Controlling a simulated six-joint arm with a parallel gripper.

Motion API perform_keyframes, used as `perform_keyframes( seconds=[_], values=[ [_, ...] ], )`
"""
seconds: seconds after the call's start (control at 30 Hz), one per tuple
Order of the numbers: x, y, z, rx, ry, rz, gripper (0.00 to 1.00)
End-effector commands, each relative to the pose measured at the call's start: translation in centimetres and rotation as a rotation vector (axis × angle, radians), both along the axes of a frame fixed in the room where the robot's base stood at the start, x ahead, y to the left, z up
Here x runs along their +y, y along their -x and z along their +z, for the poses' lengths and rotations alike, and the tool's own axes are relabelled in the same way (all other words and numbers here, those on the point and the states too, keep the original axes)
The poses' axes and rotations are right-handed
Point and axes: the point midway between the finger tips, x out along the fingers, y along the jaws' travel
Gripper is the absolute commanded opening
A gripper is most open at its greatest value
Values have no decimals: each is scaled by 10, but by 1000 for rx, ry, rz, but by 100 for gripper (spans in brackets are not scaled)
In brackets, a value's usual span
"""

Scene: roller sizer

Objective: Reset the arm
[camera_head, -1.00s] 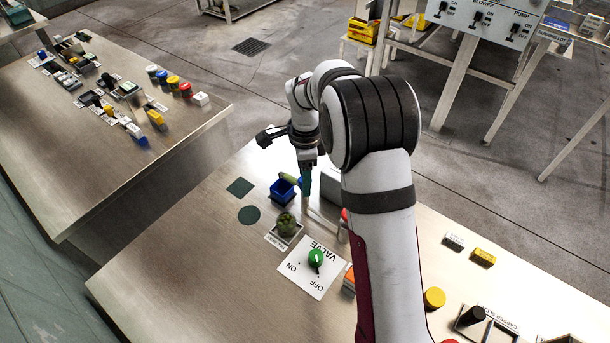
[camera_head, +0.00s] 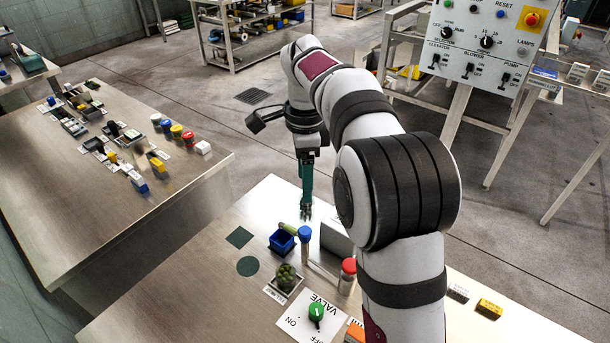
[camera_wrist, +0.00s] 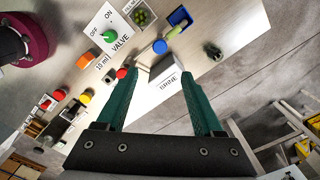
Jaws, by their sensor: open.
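My gripper (camera_head: 306,207) points down over the far edge of the near bench in the head view. Its two teal fingers look close together from that side. In the wrist view my gripper (camera_wrist: 162,108) has its fingers spread wide apart, with nothing held between them. A grey block labelled BRINE (camera_wrist: 167,80) shows below, between and beyond the fingers. My arm reaches across the right part of the head view and hides part of the bench.
The near bench holds a blue bin (camera_head: 281,243), a blue-capped tube (camera_head: 304,246), a red-capped jar (camera_head: 347,276), a tray of green items (camera_head: 285,279) and a green valve knob (camera_head: 316,311). A control panel (camera_head: 484,45) stands at upper right. Open floor lies beyond the bench.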

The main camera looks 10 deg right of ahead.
Motion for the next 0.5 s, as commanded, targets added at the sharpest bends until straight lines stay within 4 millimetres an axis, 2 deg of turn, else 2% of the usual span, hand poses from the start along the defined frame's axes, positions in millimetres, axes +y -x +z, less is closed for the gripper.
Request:
perform_keyframes(
  seconds=[0.5],
  values=[
    [0, 4, 6, 1, -2, 12, 69]
  ],
)
